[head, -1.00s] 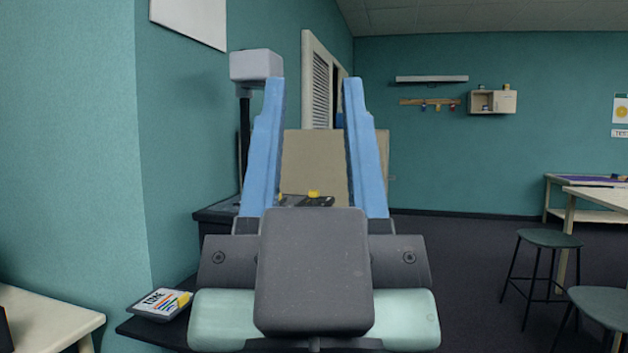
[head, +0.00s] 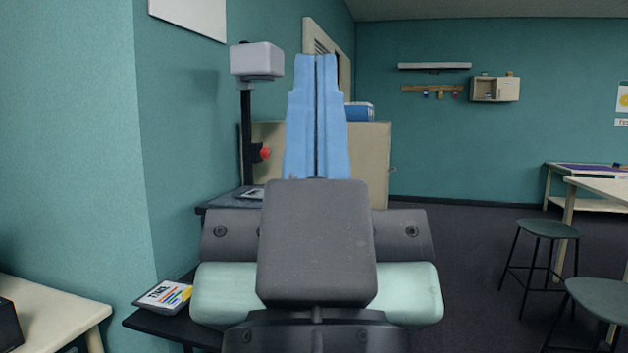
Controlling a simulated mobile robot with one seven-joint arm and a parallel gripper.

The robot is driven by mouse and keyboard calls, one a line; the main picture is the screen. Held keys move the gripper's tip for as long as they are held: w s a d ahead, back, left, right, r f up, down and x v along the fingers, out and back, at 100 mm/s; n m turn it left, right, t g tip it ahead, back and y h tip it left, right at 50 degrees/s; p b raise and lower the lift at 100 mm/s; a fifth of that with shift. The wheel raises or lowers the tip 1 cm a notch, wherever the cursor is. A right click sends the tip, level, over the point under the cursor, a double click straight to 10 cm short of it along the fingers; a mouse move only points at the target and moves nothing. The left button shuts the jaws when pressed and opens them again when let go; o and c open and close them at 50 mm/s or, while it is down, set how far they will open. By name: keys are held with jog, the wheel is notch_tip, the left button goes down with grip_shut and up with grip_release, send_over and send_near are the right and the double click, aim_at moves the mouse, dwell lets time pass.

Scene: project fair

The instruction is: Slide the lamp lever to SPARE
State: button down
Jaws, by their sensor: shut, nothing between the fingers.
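My gripper (head: 317,62) is in the middle of the head view, its two blue fingers pointing up and pressed together with nothing between them. Behind it to the left is a black post with a pale grey box-shaped head (head: 257,60) and a red knob (head: 265,154) on its side. The post stands on a dark table (head: 222,201), partly hidden by my gripper. I cannot make out a lamp lever or a SPARE label. The part of the table behind my fingers is hidden.
A small panel (head: 162,297) with lettering, coloured stripes and a yellow part lies on a black surface at lower left. A beige cabinet (head: 370,155) with a blue box (head: 359,111) stands behind my gripper. Stools (head: 549,229) and tables are right; floor between is clear.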

notch_tip(320, 180, up, 18)
jog(key=p, duration=1.5)
jog(key=shift+f+p, duration=0.15)
jog(key=shift+p, duration=0.25)
